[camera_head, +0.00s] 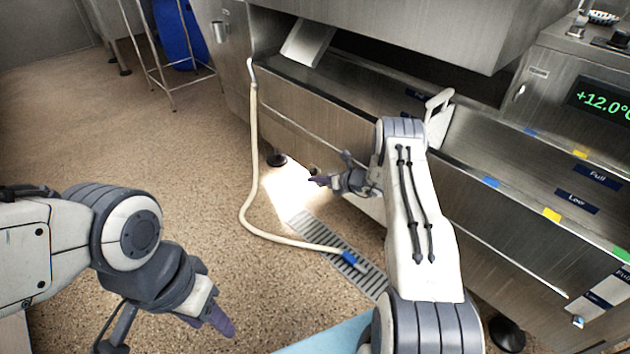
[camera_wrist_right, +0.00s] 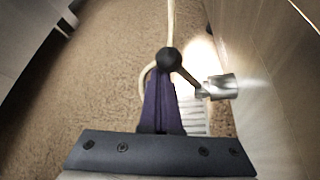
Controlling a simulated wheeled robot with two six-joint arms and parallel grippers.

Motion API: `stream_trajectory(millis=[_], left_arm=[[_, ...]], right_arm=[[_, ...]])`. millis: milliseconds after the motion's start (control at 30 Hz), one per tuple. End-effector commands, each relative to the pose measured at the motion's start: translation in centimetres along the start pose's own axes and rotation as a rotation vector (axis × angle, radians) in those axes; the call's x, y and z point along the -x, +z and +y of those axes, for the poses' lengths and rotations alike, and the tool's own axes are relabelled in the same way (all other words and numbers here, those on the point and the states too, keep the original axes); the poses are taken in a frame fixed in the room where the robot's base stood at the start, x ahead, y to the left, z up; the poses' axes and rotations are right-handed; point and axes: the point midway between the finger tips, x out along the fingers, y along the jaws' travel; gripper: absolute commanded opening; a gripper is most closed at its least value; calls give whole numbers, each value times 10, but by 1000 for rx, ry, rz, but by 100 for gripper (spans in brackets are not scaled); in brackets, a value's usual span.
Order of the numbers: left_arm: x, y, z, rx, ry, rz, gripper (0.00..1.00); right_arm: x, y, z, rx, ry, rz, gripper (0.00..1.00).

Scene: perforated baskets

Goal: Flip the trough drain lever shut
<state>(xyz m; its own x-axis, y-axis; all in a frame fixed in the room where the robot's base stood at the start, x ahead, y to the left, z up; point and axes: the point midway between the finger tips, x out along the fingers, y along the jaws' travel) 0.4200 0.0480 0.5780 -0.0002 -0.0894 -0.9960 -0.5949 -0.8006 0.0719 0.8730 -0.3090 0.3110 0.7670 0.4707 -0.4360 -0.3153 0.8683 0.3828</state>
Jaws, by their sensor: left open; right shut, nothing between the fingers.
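The drain lever is a dark rod with a black ball knob (camera_wrist_right: 168,58), seen in the right wrist view. The rod runs down to the right to a metal valve fitting (camera_wrist_right: 220,87) on the trough side. My right gripper (camera_wrist_right: 161,84) is shut and empty, its purple fingertips right at the knob; I cannot tell whether they touch. In the head view my right gripper (camera_head: 317,181) is low beside the trough (camera_head: 300,115), and the lever is mostly hidden there. My left gripper (camera_head: 220,322) is open and empty above the floor at lower left.
A pale hose (camera_head: 253,150) hangs from the trough's left end and runs over the floor to a blue nozzle (camera_head: 349,257) on the floor grate (camera_head: 318,232). A control box (camera_head: 590,95) with a green display stands at right.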

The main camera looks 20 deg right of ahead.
Motion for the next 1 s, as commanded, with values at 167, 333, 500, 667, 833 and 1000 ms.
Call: stream_trajectory(millis=[167,333,500,667,833,1000], left_arm=[[0,0,0,0,0,0,50],[0,0,0,0,0,0,50],[-5,0,0,0,0,0,50],[-22,1,-2,0,0,0,50],[-20,2,-1,0,0,-1,50],[0,0,0,0,0,1,50]], right_arm=[[0,0,0,0,-1,-1,0],[0,-1,0,0,-1,0,0],[-6,-12,7,-2,2,2,0],[-21,-39,13,-2,2,3,0],[-30,-64,16,-4,0,3,0],[-19,-81,16,-3,-4,-1,0]])
